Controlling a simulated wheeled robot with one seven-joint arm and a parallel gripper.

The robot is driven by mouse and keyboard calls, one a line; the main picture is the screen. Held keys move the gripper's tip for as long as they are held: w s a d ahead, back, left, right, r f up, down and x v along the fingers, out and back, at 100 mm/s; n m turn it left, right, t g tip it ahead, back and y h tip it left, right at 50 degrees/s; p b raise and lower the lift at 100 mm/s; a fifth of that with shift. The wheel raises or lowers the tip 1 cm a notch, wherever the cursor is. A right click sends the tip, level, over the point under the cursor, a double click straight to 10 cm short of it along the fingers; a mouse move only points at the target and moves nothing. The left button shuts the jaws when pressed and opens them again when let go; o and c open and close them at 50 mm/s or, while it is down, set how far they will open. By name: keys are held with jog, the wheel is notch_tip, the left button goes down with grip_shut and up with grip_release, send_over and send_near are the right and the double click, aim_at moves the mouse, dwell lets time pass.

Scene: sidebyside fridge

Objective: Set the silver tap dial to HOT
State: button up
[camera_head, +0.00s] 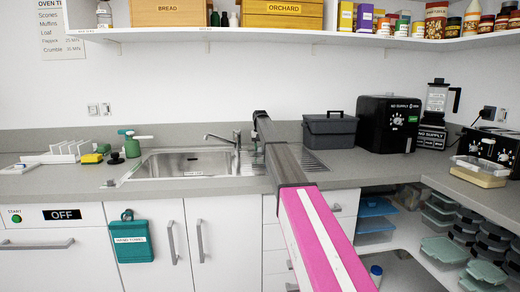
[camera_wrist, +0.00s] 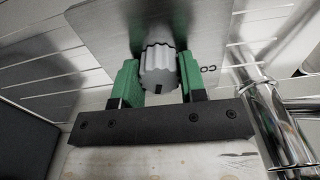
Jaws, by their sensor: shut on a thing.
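The silver tap dial (camera_wrist: 158,62) is a ribbed grey knob in the middle of the wrist view, with a small dark mark on its near edge. My gripper (camera_wrist: 158,78) has a green finger on each side of the dial and is shut on it. Behind the dial is a metal plate (camera_wrist: 100,50). A few dark letters (camera_wrist: 208,68) show on it right of the dial; the rest of the wording is hidden. In the head view my arm reaches to beside the tap (camera_head: 224,138), and the dial cannot be made out there.
Chrome tap pipes (camera_wrist: 280,125) stand close to the right of my gripper in the wrist view. The sink (camera_head: 185,163) lies left of my arm in the head view. A dark grey box (camera_head: 330,131) and a black appliance (camera_head: 388,123) stand on the counter to the right.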

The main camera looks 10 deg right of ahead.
jog(key=m, duration=0.4)
jog(key=shift+m, duration=1.9)
jog(key=o, duration=0.9)
jog(key=shift+r, duration=0.2)
notch_tip(320, 180, up, 10)
jog(key=shift+f, duration=0.15)
jog(key=shift+r, duration=0.4)
